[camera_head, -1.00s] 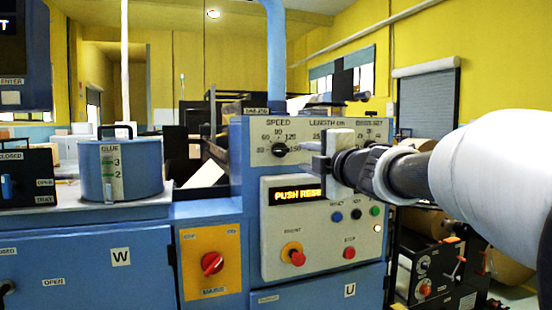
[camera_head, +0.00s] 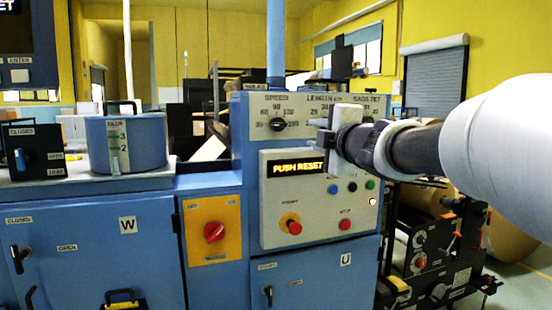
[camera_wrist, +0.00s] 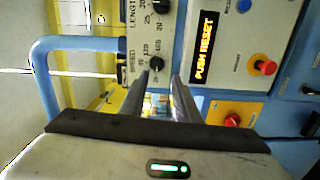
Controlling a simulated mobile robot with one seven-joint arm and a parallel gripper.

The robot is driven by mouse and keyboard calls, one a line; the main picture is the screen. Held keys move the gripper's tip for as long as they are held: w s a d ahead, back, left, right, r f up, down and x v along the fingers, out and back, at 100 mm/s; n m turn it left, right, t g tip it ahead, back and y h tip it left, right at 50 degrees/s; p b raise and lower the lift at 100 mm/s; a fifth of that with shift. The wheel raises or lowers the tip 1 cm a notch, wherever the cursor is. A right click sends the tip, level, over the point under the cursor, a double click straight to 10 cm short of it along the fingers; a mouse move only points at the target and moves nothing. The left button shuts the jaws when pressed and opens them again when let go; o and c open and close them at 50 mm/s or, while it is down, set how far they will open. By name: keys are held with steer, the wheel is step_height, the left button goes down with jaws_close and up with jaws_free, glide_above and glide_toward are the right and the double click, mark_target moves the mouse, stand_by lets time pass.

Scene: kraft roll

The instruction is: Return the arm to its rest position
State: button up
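My gripper (camera_wrist: 161,78) shows in the wrist view with its two dark fingers apart and nothing between them. In the head view my gripper (camera_head: 318,129) is at the end of my arm, which reaches in from the right, in front of the upper right of the blue machine's control panel (camera_head: 275,210). Its pale body hides part of the dials row there. The fingertips are small and hard to make out in the head view. The speed knob (camera_head: 277,124) is just left of the gripper; I cannot tell the gap in depth.
The display (camera_head: 298,167) reads PUSH RESET. Below it are a red stop button (camera_head: 345,224) and a red knob on yellow (camera_head: 214,232). A blue glue pot (camera_head: 135,145) stands on the left counter. A black unit with knobs (camera_head: 430,260) stands at lower right.

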steer(key=s+d+f+m+g+h, duration=0.3)
steer(key=s+d+f+m, duration=0.1)
steer(key=s+f+m, duration=0.35)
steer(key=s+d+f+m+g+h, duration=0.2)
steer(key=s+d+f+m+h, duration=0.2)
steer(key=s+f+m, duration=0.3)
steer(key=s+a+f+m+g+y, duration=0.1)
steer(key=s+a+f+m+g, duration=0.15)
steer(key=s+f, duration=0.55)
steer(key=s+a+f+m+g+y, duration=0.2)
steer(key=s+f+m+g, duration=0.3)
steer(key=s, duration=0.6)
step_height(320, 180, up, 19)
steer(key=n+p, duration=0.2)
steer(key=p, duration=1.8)
steer(key=shift+s+a+r+t+p, duration=0.2)
steer(key=shift+s+a+t+p, duration=0.1)
steer(key=shift+s+t+p, duration=0.1)
